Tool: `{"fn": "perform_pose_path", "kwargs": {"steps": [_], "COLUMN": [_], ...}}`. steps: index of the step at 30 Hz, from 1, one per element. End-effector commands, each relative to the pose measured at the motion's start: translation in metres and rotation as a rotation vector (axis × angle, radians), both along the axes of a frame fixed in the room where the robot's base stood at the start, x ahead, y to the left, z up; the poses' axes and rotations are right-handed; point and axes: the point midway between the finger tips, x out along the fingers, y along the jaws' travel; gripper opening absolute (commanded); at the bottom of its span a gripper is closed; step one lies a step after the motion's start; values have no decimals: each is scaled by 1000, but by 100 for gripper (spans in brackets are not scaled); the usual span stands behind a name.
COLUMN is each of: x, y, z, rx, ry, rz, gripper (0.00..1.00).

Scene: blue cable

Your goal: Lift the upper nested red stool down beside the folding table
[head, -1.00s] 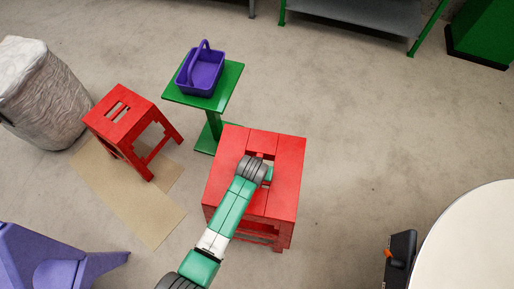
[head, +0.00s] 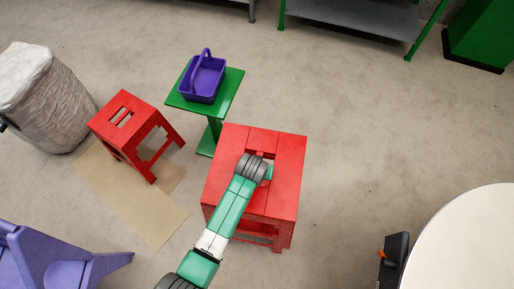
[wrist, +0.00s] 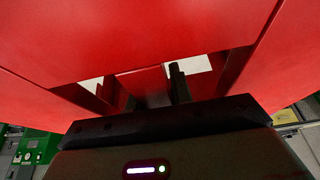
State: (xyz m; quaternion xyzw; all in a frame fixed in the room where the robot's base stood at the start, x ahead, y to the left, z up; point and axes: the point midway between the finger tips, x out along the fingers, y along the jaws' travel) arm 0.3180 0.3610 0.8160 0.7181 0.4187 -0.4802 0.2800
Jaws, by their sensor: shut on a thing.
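A red stool (head: 285,165) is at the middle of the head view, with my gripper (head: 266,172) at the slot in its seat. In the wrist view its red underside or seat (wrist: 100,35) fills the top, and the dark fingers of my gripper (wrist: 160,88) reach into the slot and are shut on it. The exact contact is hidden. Another red stool (head: 123,118) stands upright on the floor at left, apart from the held one. A pale round-edged table (head: 465,245) is at the lower right; I cannot tell if it folds.
A green stand (head: 228,88) holding a purple basket (head: 205,80) is just behind the held stool. A wrapped white bundle (head: 45,100) and purple furniture (head: 50,265) are at left. A black object (head: 394,260) is beside the pale table. Floor at centre right is clear.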

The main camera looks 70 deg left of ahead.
Motion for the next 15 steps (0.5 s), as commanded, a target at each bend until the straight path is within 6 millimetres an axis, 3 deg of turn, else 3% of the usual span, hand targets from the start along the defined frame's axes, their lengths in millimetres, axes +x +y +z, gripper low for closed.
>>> {"fn": "perform_pose_path", "kwargs": {"steps": [3,15], "x": [1,1], "y": [1,1], "z": [23,72], "rx": [4,3], "ry": [-4,-3], "rz": [1,1], "gripper": [0,0]}}
